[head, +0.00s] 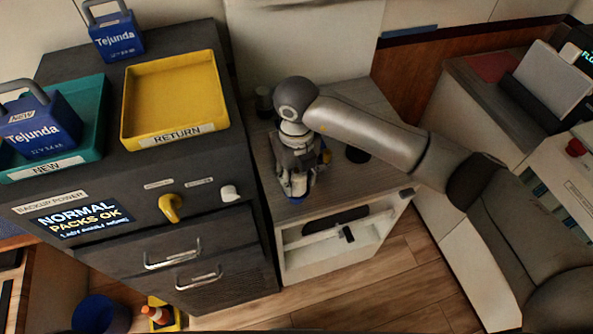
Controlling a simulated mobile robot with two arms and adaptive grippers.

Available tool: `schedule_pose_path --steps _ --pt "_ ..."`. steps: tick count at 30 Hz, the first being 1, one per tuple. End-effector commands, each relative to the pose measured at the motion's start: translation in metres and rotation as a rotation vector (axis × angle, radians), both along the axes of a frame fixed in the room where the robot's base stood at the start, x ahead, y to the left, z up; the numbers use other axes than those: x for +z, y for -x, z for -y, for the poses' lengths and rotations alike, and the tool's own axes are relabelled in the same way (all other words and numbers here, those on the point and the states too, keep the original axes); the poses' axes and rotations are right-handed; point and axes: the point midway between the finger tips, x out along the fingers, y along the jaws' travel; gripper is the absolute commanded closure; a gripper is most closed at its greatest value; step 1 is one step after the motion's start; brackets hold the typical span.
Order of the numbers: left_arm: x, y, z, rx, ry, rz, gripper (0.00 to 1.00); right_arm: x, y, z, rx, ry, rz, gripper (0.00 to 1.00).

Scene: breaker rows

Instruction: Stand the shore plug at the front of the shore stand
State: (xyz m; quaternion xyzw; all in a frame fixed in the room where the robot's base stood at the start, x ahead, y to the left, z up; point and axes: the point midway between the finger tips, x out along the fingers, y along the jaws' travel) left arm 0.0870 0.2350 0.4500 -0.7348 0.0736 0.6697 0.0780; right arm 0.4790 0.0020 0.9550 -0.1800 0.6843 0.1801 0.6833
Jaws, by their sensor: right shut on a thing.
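My right arm reaches in from the right, and my right gripper (297,194) points down over the front part of the low grey wooden stand (362,98). The plug is near the stand's front edge. I cannot tell whether its bottom touches the top. My left gripper is not in view.
A black disc (357,154) lies right of the gripper and a dark cup-like thing (264,102) stands behind. The dark cabinet (120,205) at left bears a yellow RETURN tray (127,125) and a teal NEW tray (95,160). An open shelf (290,262) is below the stand top.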

Motion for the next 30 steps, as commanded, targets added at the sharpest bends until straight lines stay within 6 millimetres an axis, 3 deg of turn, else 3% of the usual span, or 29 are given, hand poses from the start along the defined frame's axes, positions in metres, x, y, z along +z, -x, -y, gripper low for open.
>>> schedule_pose_path --steps 8,9,14,25,30 --pt "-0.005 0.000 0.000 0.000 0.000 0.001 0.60 -0.003 -0.001 0.000 0.000 -0.001 0.003 0.80" --pt "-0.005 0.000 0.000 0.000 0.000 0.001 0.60 -0.004 0.000 0.000 -0.001 0.000 0.001 0.57" --pt "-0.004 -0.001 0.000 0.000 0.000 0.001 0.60 -0.003 0.000 0.000 -0.001 0.000 0.001 0.37" --pt "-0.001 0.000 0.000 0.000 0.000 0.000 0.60 0.000 0.000 0.000 -0.001 0.000 0.001 0.37" --pt "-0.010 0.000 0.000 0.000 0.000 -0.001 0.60 0.019 -0.002 -0.001 0.000 -0.003 0.007 0.37"
